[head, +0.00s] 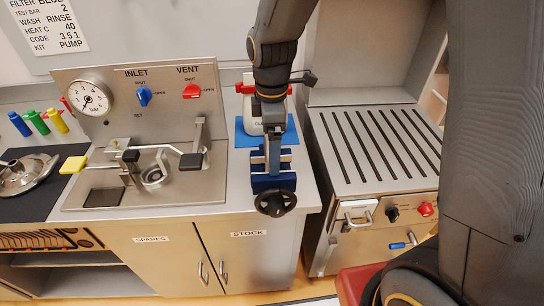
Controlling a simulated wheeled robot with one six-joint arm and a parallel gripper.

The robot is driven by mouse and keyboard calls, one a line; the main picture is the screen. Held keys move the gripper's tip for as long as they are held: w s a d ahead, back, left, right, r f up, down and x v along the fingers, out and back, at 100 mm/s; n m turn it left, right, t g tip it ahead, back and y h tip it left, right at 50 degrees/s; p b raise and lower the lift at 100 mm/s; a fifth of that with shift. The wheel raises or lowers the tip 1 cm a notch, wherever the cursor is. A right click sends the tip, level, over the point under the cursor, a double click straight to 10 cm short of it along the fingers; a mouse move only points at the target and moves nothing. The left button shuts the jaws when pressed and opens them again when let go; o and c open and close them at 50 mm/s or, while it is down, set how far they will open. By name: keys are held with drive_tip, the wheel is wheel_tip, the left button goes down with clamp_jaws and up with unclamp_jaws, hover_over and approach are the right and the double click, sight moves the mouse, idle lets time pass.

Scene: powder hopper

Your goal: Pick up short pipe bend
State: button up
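My gripper (272,150) hangs down from my arm over a blue vise (274,184) at the front of the steel counter. It is seen edge-on, so I cannot tell whether its fingers are open or shut, or whether they touch anything. I cannot make out a short pipe bend for certain. Anything in the vise jaws is mostly hidden behind my gripper.
A white container (250,112) with a red top stands on a blue mat behind my gripper. A clamp rig (152,172) and gauge panel (135,105) are left. A shiny metal part (28,174) lies on a dark mat. A slotted steel unit (375,150) stands right.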

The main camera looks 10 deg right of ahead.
drive_tip(key=shift+c, duration=0.2)
drive_tip(key=c, duration=1.2)
